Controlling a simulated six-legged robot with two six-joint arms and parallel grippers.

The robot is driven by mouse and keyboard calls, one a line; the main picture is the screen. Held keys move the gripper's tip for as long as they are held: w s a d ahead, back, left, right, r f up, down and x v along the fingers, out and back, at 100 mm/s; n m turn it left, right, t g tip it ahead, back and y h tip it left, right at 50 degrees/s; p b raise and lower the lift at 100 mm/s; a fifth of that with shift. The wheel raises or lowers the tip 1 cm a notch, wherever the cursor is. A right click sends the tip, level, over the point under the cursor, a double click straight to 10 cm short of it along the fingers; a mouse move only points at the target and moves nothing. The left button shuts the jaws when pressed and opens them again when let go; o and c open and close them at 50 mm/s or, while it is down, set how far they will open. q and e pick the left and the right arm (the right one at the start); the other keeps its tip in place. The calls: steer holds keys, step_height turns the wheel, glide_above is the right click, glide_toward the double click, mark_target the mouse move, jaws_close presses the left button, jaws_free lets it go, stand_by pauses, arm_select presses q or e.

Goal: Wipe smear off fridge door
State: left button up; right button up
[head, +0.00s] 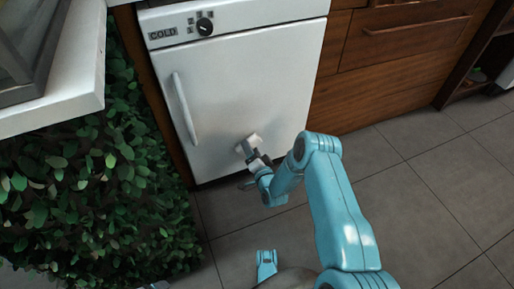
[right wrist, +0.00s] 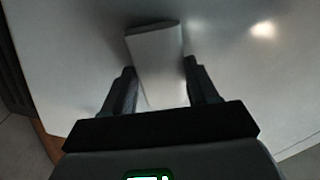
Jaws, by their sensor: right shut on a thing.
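The white fridge door (head: 235,85) is closed, with a vertical handle (head: 184,108) on its left side. My right gripper (head: 250,156) is at the lower middle of the door. It is shut on a pale block-like wiper (head: 248,142). In the right wrist view the wiper (right wrist: 156,42) sits between the two fingers (right wrist: 160,70), its far end at or close to the door surface (right wrist: 230,60). I cannot tell for certain whether it touches. I cannot make out a smear; the wiper and gripper cover part of the door.
A dial (head: 204,26) and a "COLD" label are on the panel above the door. Leafy greenery (head: 80,185) stands left of the fridge, below a white ledge (head: 60,85). Wooden drawers (head: 400,45) are at the right. The grey tiled floor (head: 430,190) is clear there.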

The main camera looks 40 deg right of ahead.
steer(key=shift+s+a, duration=0.1)
steer(key=shift+p+v, duration=1.3)
steer(key=shift+v, duration=1.65)
steer(key=p+v, duration=0.1)
steer(key=v, duration=0.2)
